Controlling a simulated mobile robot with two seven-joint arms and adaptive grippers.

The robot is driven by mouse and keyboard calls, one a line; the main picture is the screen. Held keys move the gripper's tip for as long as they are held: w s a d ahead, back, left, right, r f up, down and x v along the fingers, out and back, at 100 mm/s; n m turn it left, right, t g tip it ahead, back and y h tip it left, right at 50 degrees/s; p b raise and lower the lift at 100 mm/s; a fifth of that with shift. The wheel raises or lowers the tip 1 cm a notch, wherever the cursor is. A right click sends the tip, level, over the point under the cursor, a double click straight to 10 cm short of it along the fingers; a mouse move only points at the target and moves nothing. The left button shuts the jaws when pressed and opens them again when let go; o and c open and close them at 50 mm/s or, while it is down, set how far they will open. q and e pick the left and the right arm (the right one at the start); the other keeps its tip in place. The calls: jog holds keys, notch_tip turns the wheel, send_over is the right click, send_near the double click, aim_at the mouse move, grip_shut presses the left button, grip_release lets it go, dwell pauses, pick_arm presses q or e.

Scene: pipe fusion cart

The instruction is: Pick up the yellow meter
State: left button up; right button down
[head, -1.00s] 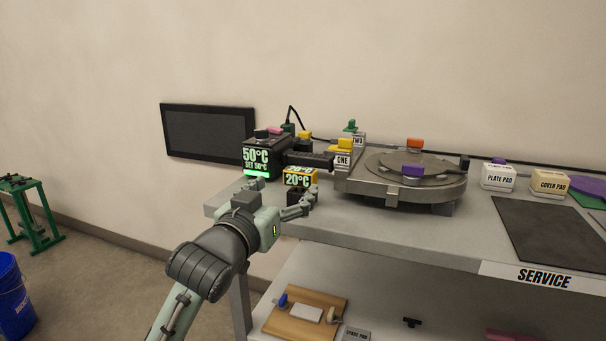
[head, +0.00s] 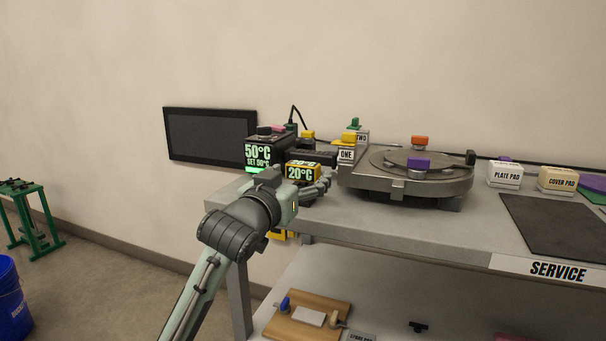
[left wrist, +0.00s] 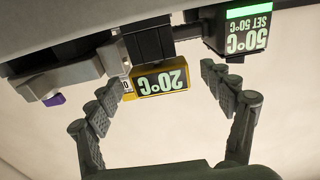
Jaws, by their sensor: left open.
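The yellow meter (head: 301,172) is a small yellow-framed box with a dark display reading 20°C. It stands near the front left corner of the cart top, beside the black 50°C unit. In the left wrist view the meter (left wrist: 161,80) appears upside down between the spread fingers. My left gripper (head: 302,190) is open in front of the meter, its fingers either side of it, with no clear contact. The near finger and wrist hide the meter's lower part in the head view. My right gripper is not in view.
The black heater box (head: 264,151) showing 50°C stands just left of the meter. The round grey plate machine (head: 410,180) and the ONE block (head: 347,156) are to the right. A lower shelf holds a wooden board (head: 308,318). The cart's front edge is near my wrist.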

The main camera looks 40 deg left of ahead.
pick_arm(q)
jog(key=shift+x, duration=1.1)
jog(key=c, duration=1.3)
